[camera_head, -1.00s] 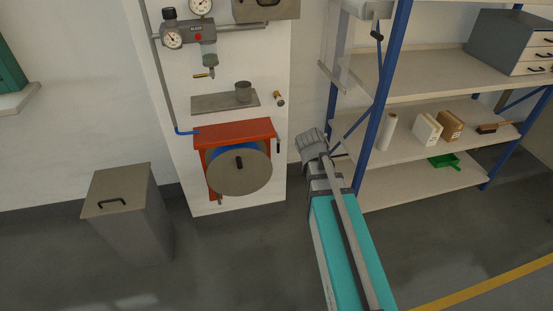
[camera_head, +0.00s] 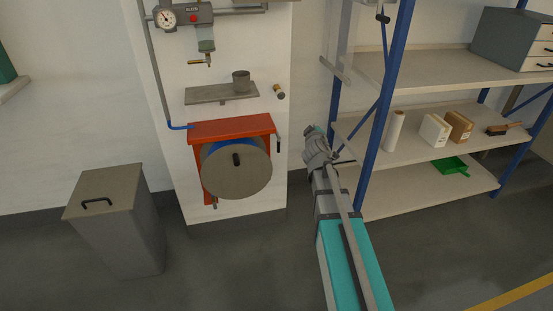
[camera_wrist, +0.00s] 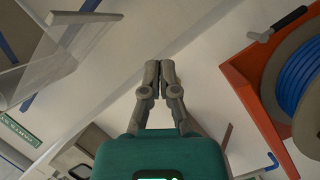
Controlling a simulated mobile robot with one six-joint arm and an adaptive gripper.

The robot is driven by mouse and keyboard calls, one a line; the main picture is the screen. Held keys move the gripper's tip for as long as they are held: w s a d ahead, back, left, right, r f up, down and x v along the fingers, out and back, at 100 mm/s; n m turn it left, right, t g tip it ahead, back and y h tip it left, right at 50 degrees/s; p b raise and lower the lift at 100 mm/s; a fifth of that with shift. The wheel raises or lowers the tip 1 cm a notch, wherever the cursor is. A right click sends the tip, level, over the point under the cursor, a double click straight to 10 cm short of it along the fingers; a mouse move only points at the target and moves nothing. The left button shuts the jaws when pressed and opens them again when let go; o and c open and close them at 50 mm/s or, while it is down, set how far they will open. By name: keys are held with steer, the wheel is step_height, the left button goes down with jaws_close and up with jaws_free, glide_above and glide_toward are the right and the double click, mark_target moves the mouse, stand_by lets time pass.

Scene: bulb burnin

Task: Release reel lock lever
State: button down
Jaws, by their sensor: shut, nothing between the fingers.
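The hose reel (camera_head: 236,173) has a round grey disc and blue hose under a red-orange bracket (camera_head: 232,130) on the white wall panel. A small dark lever (camera_head: 278,144) hangs at the bracket's right side; I take it for the lock lever. In the wrist view a lever with a black handle (camera_wrist: 283,22) shows at the upper right, beside the orange bracket (camera_wrist: 250,97) and the blue hose (camera_wrist: 301,78). My gripper (camera_wrist: 159,68) is shut and empty, left of the lever and apart from it. In the head view its fingertips are not clear.
A blue-post shelf rack (camera_head: 376,110) stands close to the right of my arm. A small shelf with a grey cup (camera_head: 241,81) is above the reel. A grey lidded bin (camera_head: 115,222) stands on the floor at left. Floor before the reel is clear.

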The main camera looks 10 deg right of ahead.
steer(key=w+a+f+n+y+b, duration=0.1)
steer(key=a+f+n+y+b, duration=0.2)
steer(key=f+n+y+b, duration=0.2)
steer(key=w+a+f+n+y+b, duration=0.2)
steer(key=f+n+y+b, duration=0.3)
steer(key=f+b, duration=0.3)
steer(key=w+a+f+n+g+y+b, duration=0.1)
steer(key=w+a+f+n+y+b, duration=0.1)
steer(key=a+f+n+y+b, duration=0.3)
steer(key=shift+f+n+b, duration=0.75)
steer(key=shift+n+b, duration=0.55)
steer(key=shift+b, duration=0.15)
steer(key=shift+w, duration=0.2)
steer(key=x, duration=1)
steer(key=shift+w+d, duration=0.2)
steer(key=shift+d, duration=0.8)
steer(key=shift+w+d, duration=0.2)
steer(key=shift+d, duration=0.8)
steer(key=shift+d, duration=0.15)
